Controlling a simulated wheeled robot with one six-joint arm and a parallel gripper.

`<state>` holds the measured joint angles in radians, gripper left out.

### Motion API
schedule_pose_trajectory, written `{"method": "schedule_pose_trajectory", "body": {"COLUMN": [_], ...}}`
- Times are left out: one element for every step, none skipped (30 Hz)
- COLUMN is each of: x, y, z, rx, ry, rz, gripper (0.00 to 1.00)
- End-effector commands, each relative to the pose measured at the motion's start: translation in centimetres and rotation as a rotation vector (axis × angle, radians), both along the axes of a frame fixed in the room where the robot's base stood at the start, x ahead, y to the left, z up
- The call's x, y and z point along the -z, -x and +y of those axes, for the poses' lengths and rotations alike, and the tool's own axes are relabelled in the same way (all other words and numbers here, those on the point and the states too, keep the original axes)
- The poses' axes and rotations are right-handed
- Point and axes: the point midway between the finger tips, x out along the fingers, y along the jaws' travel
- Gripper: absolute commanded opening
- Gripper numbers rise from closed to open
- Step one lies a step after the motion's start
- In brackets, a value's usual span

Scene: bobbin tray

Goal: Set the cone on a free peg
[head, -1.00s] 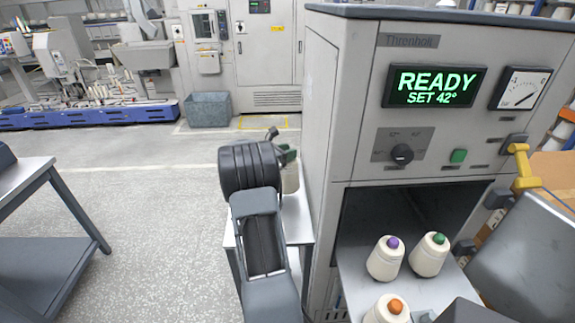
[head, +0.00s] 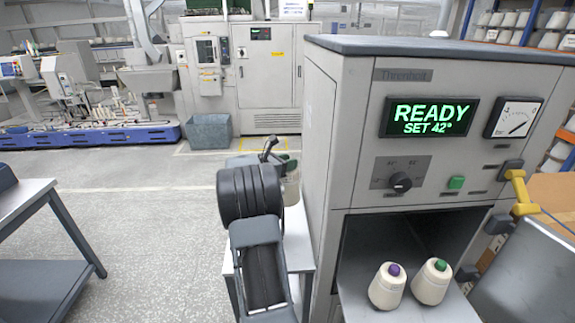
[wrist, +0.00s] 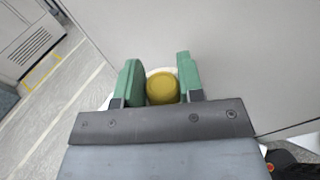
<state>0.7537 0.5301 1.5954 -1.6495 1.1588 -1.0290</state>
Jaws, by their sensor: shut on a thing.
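My gripper (wrist: 160,84) is shut on a cone with a yellow top (wrist: 162,87), with a green finger on either side of it in the wrist view. In the head view the held cone (head: 291,190) shows as a pale body, partly hidden by my arm, above a small side table. Two cones stand upright on the tray (head: 357,307) at the cabinet's opening: one with a purple tip (head: 387,288) and one with a green tip (head: 432,283). I see no free peg; the tray's near part is out of view.
The grey cabinet (head: 318,150) with a lit READY display (head: 429,116) stands just right of my gripper. Its open door (head: 520,290) with a yellow handle (head: 520,193) is at the right. A table (head: 30,205) is at the left, with open floor between.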

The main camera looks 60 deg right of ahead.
Motion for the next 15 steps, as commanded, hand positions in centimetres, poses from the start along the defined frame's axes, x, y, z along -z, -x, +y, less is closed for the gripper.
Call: {"method": "schedule_pose_trajectory", "body": {"x": [-1.3,-1.7,-2.2,-2.6,-3.0,-3.5,-3.9,-4.2,-4.7,-5.1,-5.5,-6.0,-6.3,-6.7,-7.2], "y": [0.0,0.0,0.0,0.0,0.0,0.0,0.0,0.0,0.0,0.0,0.0,0.0,0.0,0.0,0.0], "z": [0.0,0.0,0.0,0.0,0.0,0.0,0.0,0.0,0.0,0.0,0.0,0.0,0.0,0.0,0.0], "rx": [0.000,0.000,0.000,0.000,-0.001,-0.001,-0.001,-0.001,-0.001,-0.001,-0.001,-0.001,-0.001,-0.001,-0.001], "ry": [0.003,0.003,0.003,0.003,0.002,0.003,0.003,0.003,0.003,0.003,0.003,0.003,0.003,0.003,0.002], "rz": [-0.001,-0.001,-0.001,-0.001,0.000,-0.001,-0.001,-0.001,-0.001,-0.001,-0.001,-0.001,-0.001,-0.001,0.000], "gripper": [0.00,0.00,0.00,0.00,0.00,0.00,0.00,0.00,0.00,0.00,0.00,0.00,0.00,0.00,0.00]}}
